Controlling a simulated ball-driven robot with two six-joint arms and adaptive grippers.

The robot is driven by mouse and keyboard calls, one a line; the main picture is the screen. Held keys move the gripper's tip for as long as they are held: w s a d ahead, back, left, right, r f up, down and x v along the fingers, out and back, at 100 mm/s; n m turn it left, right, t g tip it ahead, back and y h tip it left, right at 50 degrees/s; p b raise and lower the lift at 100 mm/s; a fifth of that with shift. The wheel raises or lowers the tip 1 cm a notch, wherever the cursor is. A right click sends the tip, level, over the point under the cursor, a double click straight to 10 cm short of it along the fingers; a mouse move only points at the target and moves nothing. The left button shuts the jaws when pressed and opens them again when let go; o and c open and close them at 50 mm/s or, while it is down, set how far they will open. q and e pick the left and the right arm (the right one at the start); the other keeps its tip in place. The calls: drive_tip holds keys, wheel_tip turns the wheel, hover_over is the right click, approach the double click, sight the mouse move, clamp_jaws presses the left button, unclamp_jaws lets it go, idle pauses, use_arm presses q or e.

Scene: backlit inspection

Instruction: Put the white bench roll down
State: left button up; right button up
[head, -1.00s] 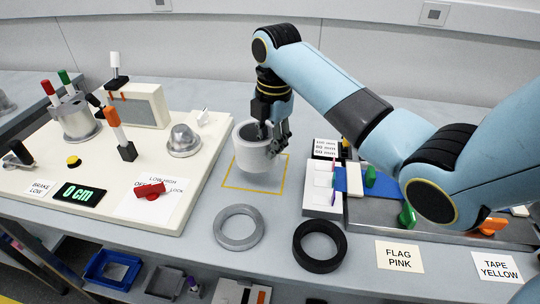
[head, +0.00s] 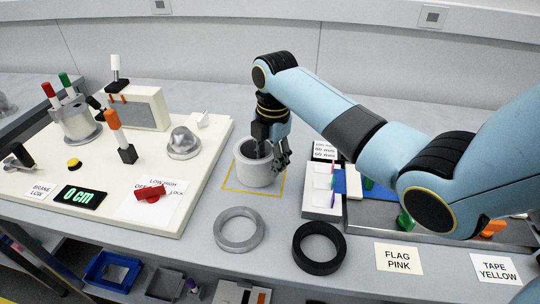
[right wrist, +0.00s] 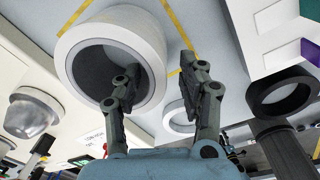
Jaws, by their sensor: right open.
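The white bench roll (head: 254,170) is a thick white ring with a grey inner wall. It stands on the bench inside a yellow taped square (head: 247,191). In the right wrist view the roll (right wrist: 152,40) shows its hollow end. My right gripper (head: 266,155) is at the roll's right rim, with its fingers apart. In the right wrist view the gripper (right wrist: 158,85) has one finger over the roll's opening and the other outside its wall. My left gripper is not in the frames.
A grey ring (head: 239,230) and a black ring (head: 319,248) lie in front of the roll. A cream panel (head: 215,150) with knobs and a 0 cm display (head: 79,196) is at left. A white block holder (head: 322,190) and a tray are at right.

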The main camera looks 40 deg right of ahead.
wheel_tip(320, 180, up, 12)
drive_tip(key=shift+s+b, duration=0.3)
drive_tip(key=shift+d, duration=0.1)
idle(0.5)
